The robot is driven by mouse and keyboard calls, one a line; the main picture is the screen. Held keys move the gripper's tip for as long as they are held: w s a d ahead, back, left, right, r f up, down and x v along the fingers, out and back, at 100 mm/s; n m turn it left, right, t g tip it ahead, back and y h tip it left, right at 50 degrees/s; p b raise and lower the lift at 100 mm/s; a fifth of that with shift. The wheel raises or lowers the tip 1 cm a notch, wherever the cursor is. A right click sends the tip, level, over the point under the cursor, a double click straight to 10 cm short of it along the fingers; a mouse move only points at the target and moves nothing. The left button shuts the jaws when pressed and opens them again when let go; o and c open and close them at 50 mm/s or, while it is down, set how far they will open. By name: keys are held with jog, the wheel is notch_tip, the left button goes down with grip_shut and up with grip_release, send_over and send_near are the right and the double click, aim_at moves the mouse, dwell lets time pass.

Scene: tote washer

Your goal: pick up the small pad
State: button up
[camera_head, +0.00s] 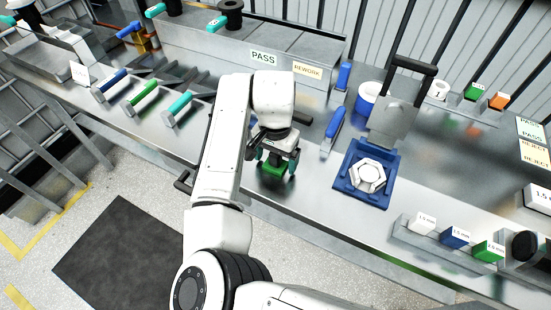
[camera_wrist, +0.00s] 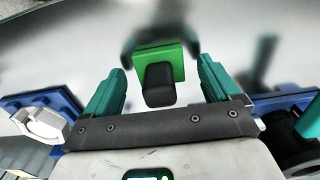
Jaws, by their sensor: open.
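The small pad (camera_head: 274,170) looks like a green square block on the steel bench, low and partly hidden under my gripper in the head view. In the wrist view the pad (camera_wrist: 174,55) shows a black knob (camera_wrist: 158,84) on its near side. My gripper (camera_head: 278,158) points down over it. In the wrist view its two teal fingers stand open (camera_wrist: 160,70), one on each side of the knob, with gaps visible on both sides. Whether the fingers are low enough to flank the green part itself I cannot tell.
A blue fixture (camera_head: 349,190) with a white hexagonal ring (camera_head: 368,176) stands to the right. A blue-handled tool (camera_head: 333,130) lies between. A rack with several coloured blocks (camera_head: 457,237) is at the front right. Several coloured handles (camera_head: 145,97) stand at left.

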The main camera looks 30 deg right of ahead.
jog(key=shift+f, duration=0.4)
jog(key=c, duration=1.2)
jog(key=shift+o, duration=0.2)
jog(key=shift+r, duration=0.1)
jog(key=shift+r, duration=0.5)
jog(key=s+a+r+b, duration=0.2)
jog(key=s+a+r, duration=0.4)
jog(key=s+r, duration=0.5)
jog(key=shift+s+r, duration=0.4)
jog(key=shift+s, duration=0.4)
